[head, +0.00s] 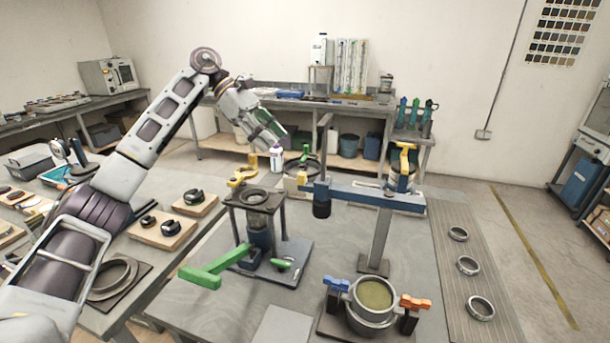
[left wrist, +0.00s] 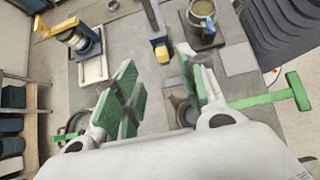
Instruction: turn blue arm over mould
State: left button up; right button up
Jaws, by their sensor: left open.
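The blue arm (head: 365,194) is a level beam on a grey post (head: 380,238) in the head view. Its free end reaches left, with a black cylinder (head: 321,207) hanging under it. A round metal mould (head: 372,318) with tan filling stands nearer, below and in front of the post; the free end is off to its left and behind it. My left gripper (head: 272,133) is up at the far left of the arm, apart from it. In the left wrist view, its green-padded fingers (left wrist: 160,95) are open and empty. My right gripper is not seen.
A stand with a green lever (head: 212,272) is left of the post; its T-handle (left wrist: 290,95) shows in the left wrist view. Blue (head: 336,284) and orange (head: 415,302) clamps flank the mould. Several metal rings (head: 467,265) lie on the right strip.

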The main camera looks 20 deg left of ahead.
aim_at(305, 174)
pick_arm(q)
jog(key=x, duration=1.2)
jog(key=shift+d+f, duration=0.5)
jog(key=c, duration=0.8)
grip_shut()
jog(key=shift+s, duration=0.1)
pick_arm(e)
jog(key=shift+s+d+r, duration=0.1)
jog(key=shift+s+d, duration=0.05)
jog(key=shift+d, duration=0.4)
